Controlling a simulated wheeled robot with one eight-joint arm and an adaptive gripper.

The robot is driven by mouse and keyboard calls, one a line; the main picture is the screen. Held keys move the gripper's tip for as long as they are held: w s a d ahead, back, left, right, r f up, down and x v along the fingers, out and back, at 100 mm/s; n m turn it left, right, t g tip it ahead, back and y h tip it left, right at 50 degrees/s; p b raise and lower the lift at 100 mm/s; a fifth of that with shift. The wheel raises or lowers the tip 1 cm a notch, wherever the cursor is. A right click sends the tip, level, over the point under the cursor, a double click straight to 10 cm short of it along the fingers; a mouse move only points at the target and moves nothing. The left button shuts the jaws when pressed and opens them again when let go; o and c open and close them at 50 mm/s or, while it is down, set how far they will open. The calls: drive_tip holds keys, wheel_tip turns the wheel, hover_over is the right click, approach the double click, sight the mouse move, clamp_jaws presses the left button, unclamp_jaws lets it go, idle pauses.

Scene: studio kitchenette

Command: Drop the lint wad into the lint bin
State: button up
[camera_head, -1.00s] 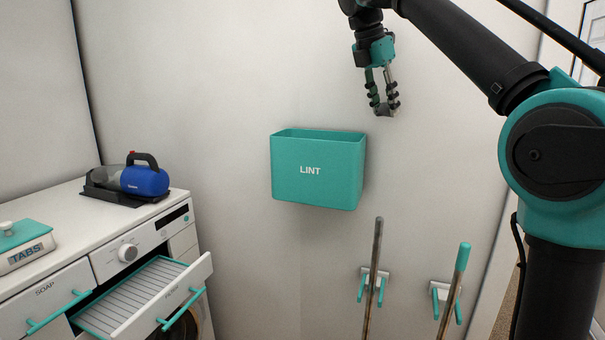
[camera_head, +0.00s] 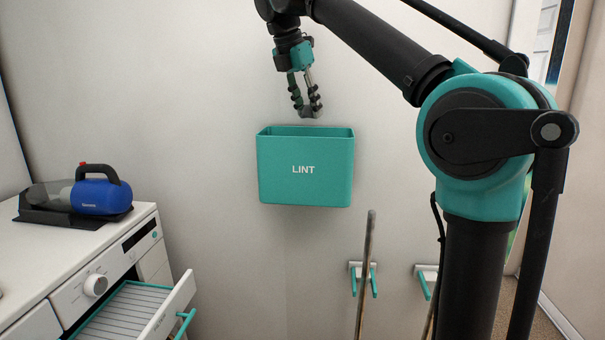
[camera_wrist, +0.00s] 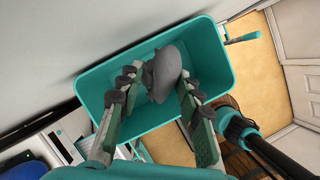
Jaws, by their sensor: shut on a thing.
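The lint bin (camera_head: 304,181) is a teal open-topped box on the wall with LINT on its front. In the wrist view the bin (camera_wrist: 217,66) opens below my gripper. My gripper (camera_head: 306,112) is above the bin's opening in the head view, pointing down. In the wrist view my gripper (camera_wrist: 150,92) is shut on the grey lint wad (camera_wrist: 161,73), which shows between its fingertips with the bin's inside behind it. In the head view the wad is hard to tell apart from the dark fingertips.
A white washing machine (camera_head: 88,250) stands at the left with its slatted drawer (camera_head: 125,312) pulled out. A blue handheld vacuum (camera_head: 98,192) sits on top. Poles (camera_head: 366,270) hang on wall holders below the bin. The wall around the bin is clear.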

drive_tip(key=shift+f, duration=1.85)
drive_tip(key=o, duration=0.8)
drive_tip(key=shift+r, duration=0.1)
drive_tip(key=v, duration=1.1)
drive_tip(key=shift+s+a+r, duration=0.15)
drive_tip(key=shift+r, duration=0.2)
